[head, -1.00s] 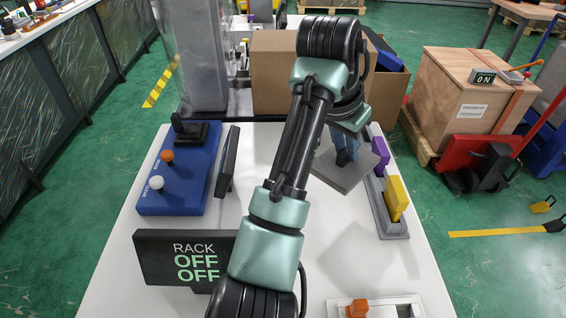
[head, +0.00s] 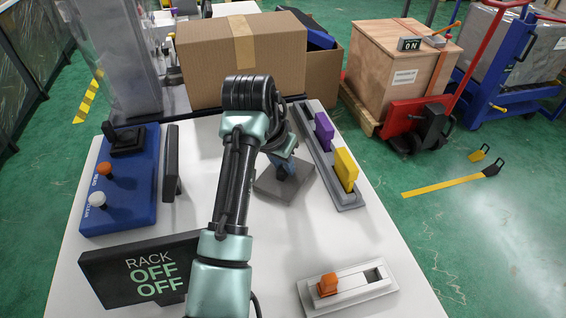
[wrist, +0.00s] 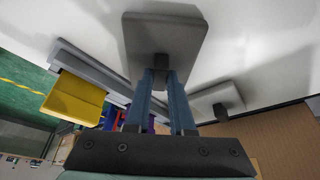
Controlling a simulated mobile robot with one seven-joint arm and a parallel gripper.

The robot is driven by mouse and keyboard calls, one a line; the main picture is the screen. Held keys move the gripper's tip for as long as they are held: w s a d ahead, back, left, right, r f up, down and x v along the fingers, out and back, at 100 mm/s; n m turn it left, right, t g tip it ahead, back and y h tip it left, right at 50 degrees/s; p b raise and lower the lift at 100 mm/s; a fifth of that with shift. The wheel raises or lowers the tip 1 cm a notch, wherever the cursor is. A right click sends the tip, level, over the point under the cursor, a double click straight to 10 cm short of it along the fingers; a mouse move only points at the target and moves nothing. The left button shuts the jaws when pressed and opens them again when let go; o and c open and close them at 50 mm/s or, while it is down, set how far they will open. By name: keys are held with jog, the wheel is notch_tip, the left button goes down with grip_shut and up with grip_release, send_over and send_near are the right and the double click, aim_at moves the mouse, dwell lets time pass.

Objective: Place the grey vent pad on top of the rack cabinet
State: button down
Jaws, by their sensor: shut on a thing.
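The grey vent pad (head: 270,188) is a flat, square grey plate with a dark stub on top. My gripper (head: 284,170) is shut on that stub; the pad hangs below it, close over the white table top. The arm hides part of it in the head view. In the wrist view the pad (wrist: 145,50) sits beyond my fingers (wrist: 165,75), and I cannot tell whether it touches the table. A tall grey cabinet (head: 110,50) stands at the upper left; I cannot tell whether it is the rack cabinet. A black sign (head: 135,272) reads RACK OFF OFF.
A grey rail (head: 318,150) with purple (head: 323,130) and yellow (head: 345,168) blocks lies right of the pad. A blue control box (head: 120,200) is left. An orange lever (head: 328,284) stands in front. Cardboard boxes (head: 210,65) are behind. The wrist view shows another grey plate (wrist: 205,99).

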jog(key=c, duration=0.8)
grip_release()
jog(key=p+v, duration=0.1)
jog(key=v, duration=1.1)
jog(key=shift+s+p, duration=0.1)
jog(key=shift+p, duration=0.3)
